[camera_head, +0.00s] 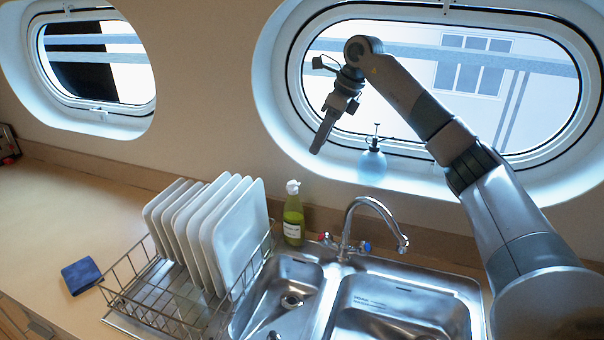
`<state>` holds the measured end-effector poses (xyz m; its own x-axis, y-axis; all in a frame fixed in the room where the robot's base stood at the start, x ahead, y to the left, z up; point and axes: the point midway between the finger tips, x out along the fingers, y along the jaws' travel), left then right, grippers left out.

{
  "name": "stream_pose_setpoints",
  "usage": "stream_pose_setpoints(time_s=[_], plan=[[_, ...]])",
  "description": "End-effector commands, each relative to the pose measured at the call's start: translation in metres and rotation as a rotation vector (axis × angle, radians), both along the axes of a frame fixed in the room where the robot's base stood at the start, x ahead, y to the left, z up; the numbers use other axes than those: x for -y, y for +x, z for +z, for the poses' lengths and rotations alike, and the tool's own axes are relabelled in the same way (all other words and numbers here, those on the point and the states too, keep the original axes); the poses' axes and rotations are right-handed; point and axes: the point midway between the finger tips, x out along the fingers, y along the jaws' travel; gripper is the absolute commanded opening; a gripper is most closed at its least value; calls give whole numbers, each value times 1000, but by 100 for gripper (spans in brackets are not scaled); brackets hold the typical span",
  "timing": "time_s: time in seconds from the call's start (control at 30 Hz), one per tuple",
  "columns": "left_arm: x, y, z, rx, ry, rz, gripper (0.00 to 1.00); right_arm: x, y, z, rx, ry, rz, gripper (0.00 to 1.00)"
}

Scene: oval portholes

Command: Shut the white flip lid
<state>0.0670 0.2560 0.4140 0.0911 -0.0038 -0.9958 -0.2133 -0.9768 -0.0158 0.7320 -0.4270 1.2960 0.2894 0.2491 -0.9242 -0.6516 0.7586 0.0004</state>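A green bottle (293,221) with a white label stands upright behind the left sink basin. Its white top (292,187) is small in view, and I cannot tell whether this is a flip lid or how far it is open. My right gripper (320,143) is raised in front of the large porthole, above and a little right of the bottle and apart from it. Its fingers point down and are seen edge-on as one dark bar, so their gap is hidden. No object shows at its tips. My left gripper is out of view.
A wire rack (150,305) with several white plates (235,235) stands left of the bottle. The tap (372,205) rises to its right, beside the sink (400,305). A blue spray bottle (372,165) stands on the porthole sill. A blue cloth (82,275) lies on the left counter.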

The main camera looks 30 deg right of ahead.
Motion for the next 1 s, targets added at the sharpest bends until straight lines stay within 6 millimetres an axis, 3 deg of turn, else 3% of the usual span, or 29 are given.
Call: stream_pose_setpoints(time_s=[0.6, 1.0], plan=[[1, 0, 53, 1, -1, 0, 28, -28, 30, -97, -4, 2, 2, 33], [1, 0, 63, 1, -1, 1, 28, -33, 38, -124, -1, 1, 0, 33]])
